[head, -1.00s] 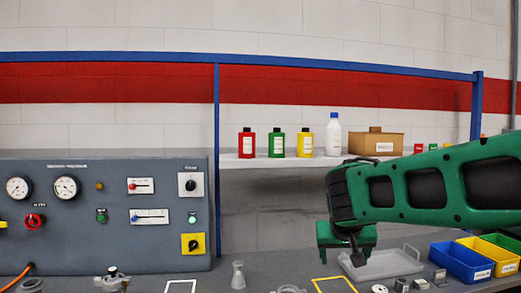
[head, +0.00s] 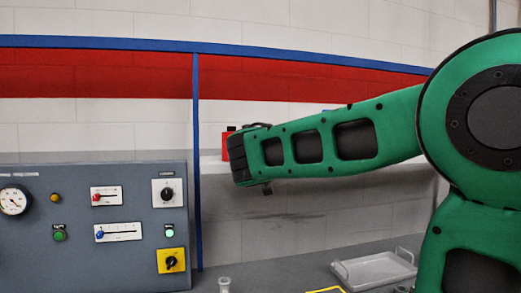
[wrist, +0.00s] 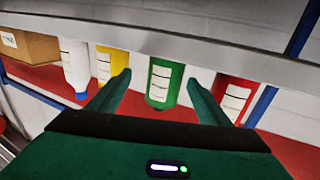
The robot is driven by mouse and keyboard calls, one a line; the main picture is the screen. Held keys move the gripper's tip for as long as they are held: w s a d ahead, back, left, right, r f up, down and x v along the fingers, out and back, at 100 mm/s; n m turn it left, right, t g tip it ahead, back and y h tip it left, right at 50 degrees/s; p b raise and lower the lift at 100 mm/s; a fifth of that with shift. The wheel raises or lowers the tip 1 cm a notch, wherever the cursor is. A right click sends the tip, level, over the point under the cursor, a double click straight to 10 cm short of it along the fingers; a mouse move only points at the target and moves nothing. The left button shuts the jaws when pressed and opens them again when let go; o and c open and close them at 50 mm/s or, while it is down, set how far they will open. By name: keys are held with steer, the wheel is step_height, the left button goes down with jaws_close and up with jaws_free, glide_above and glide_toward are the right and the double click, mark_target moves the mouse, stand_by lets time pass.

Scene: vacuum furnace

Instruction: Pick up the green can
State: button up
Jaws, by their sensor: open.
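In the wrist view, which is upside down, the green can (wrist: 168,86) with a white label stands between the two spread fingers of my gripper (wrist: 158,77). The fingers are open, and none visibly touches the can. The can's lower end borders the pale shelf edge. In the head view, my arm hides the green can, and the fingers are not clearly visible.
The red can (wrist: 232,95) is at one side of my gripper. The yellow can (wrist: 106,64), white bottle (wrist: 75,66) and cardboard box (wrist: 30,46) are at the other. The control panel (head: 95,225) stands left; a grey tray (head: 375,270) lies below.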

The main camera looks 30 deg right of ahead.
steer(key=x, duration=0.3)
steer(key=shift+w+a, duration=0.2)
steer(key=shift+w, duration=0.2)
steer(key=shift+x, duration=2.6)
steer(key=shift+w+a+r, duration=0.1)
steer(key=shift+r, duration=0.1)
steer(key=c, duration=1.4)
